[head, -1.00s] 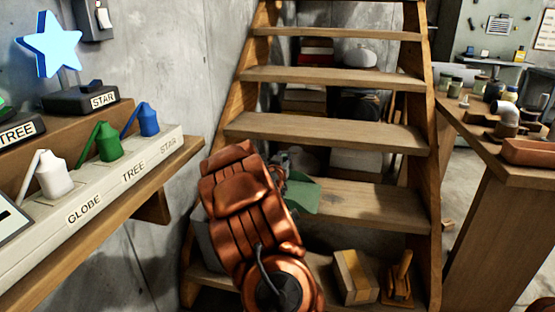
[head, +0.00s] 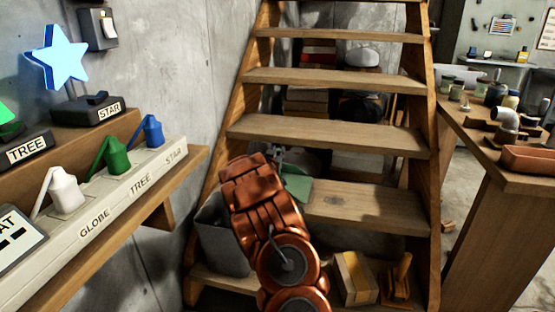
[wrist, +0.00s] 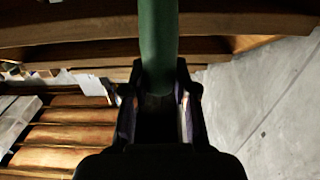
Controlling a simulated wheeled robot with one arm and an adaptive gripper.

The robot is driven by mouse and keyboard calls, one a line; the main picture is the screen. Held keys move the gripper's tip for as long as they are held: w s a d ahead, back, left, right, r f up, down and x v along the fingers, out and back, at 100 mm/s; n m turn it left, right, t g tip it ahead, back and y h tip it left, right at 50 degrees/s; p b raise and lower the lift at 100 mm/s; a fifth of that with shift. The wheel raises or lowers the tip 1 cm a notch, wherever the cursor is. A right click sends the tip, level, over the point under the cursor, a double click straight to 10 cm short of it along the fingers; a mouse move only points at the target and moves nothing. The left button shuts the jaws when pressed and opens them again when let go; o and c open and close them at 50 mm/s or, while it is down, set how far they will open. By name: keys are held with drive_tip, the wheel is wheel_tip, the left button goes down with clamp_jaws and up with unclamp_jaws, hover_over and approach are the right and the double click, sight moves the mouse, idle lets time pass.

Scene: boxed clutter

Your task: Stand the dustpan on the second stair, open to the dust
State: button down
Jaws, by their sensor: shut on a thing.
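The green dustpan (head: 298,188) shows partly beyond my arm in the head view, at the left part of the second stair (head: 385,209). I cannot tell whether it touches the tread. A small dark patch (head: 333,201), perhaps the dust, lies on that tread just right of the pan. My gripper (head: 277,156) is mostly hidden by my copper arm. In the wrist view, my gripper (wrist: 160,95) is shut on the dustpan's green handle (wrist: 158,40). The pan's open edge is not clearly seen.
A grey bin (head: 220,240) stands left of my arm. A cardboard box (head: 355,277) and a wooden-handled tool (head: 398,280) sit on the bottom stair. A shelf with switches (head: 110,195) runs along the left wall. A workbench (head: 490,160) stands at right.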

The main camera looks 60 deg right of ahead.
wheel_tip(320, 180, down, 4)
drive_tip(key=shift+w+r+b, duration=0.1)
drive_tip(key=shift+r+b, duration=0.1)
drive_tip(key=shift+b, duration=0.9)
drive_tip(key=c, duration=0.9)
unclamp_jaws()
